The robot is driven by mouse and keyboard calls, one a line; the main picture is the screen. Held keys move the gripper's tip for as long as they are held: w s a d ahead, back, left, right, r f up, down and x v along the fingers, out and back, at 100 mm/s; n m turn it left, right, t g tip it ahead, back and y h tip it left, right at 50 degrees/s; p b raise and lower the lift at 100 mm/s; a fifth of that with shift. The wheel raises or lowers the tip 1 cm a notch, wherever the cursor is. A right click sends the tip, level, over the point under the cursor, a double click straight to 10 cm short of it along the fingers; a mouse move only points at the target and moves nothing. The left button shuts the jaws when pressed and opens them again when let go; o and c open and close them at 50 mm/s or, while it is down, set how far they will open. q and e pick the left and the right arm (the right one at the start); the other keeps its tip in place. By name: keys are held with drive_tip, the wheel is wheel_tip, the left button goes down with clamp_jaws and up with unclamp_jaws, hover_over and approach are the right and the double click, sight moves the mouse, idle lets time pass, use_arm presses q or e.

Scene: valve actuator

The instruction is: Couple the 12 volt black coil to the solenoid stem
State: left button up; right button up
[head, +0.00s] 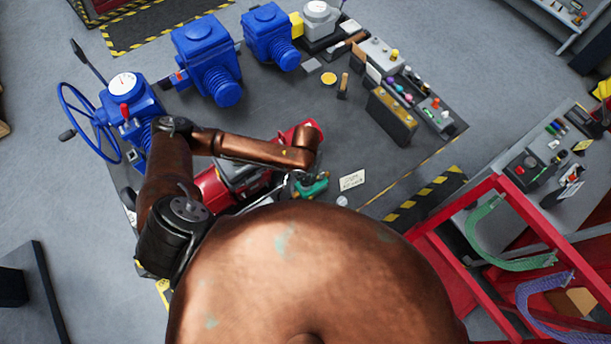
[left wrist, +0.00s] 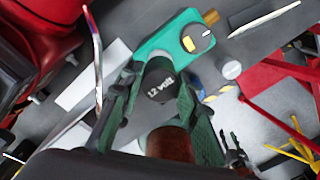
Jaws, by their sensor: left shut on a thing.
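My left gripper (left wrist: 160,108) is shut on the black coil (left wrist: 158,80), a dark cylinder marked "12 volt" in the left wrist view. The coil is between the two green fingers, right beside the teal valve body (left wrist: 168,45) in that picture. The body carries a yellow-marked dial and a brass end. In the head view the teal body (head: 314,188) lies beside my left gripper (head: 298,178), which is partly covered by my arm.
A white label card (head: 352,180) and a small pale disc (head: 342,201) lie near the teal body. Red equipment (head: 235,180) stands to its left. The mat's middle is clear.

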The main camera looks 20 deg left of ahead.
sight(305, 181)
use_arm(q)
drive_tip(key=shift+f+b, duration=0.6)
drive_tip(key=shift+f, duration=1.1)
drive_tip(key=o, duration=1.3)
wheel_tip(305, 181, up, 11)
drive_tip(key=shift+f, duration=0.1)
drive_tip(key=shift+r, duration=0.6)
drive_tip(key=shift+f, duration=0.1)
